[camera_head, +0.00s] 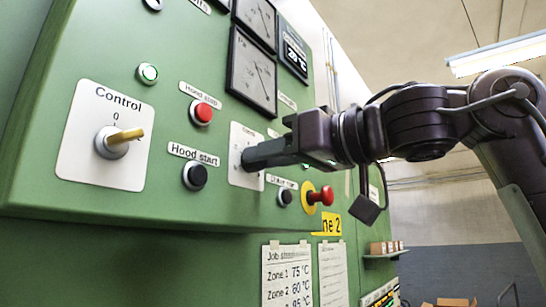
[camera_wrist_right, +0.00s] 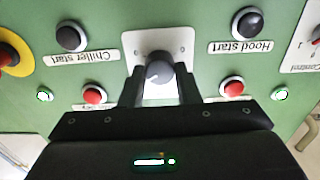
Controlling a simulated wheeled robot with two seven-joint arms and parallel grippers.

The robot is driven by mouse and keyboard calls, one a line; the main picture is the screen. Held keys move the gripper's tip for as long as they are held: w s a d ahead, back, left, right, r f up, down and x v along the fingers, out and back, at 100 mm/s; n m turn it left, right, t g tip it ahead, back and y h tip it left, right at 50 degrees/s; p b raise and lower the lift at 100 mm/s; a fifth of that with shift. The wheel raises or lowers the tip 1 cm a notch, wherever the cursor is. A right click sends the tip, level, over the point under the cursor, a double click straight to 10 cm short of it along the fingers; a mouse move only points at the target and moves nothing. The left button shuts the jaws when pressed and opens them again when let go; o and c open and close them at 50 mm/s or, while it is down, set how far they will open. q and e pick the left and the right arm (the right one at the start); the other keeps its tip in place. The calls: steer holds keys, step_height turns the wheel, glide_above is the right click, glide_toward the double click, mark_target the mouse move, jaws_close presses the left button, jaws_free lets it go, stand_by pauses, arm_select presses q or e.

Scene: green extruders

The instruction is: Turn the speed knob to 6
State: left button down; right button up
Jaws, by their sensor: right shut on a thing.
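The speed knob (camera_wrist_right: 158,68) is a dark grey round knob with a light pointer mark, on a small white plate (camera_wrist_right: 130,42) in the right wrist view. My right gripper (camera_head: 250,158) reaches in from the right in the head view, its fingers against the same plate (camera_head: 237,180). It is shut on the knob, with one finger on either side in the wrist view. The plate's scale numbers are too small or covered to read. My left gripper is not in view.
Left of my gripper are a red hood stop button (camera_head: 201,112), a black hood start button (camera_head: 195,177) and the Control switch (camera_head: 115,141) with its yellow handle. Below right, a red mushroom button (camera_head: 322,195) sticks out near my wrist. Gauges (camera_head: 252,75) sit above.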

steer(key=shift+r, duration=0.2)
stand_by(0.3)
steer(key=o, duration=0.7)
steer(key=shift+o, duration=1.3)
steer(key=shift+w+a+f, duration=0.15)
steer(key=shift+w+a, duration=0.05)
steer(key=b+v, duration=0.3)
steer(key=v, duration=0.5)
steer(key=shift+w+a, duration=0.1)
steer(key=shift+a, duration=0.05)
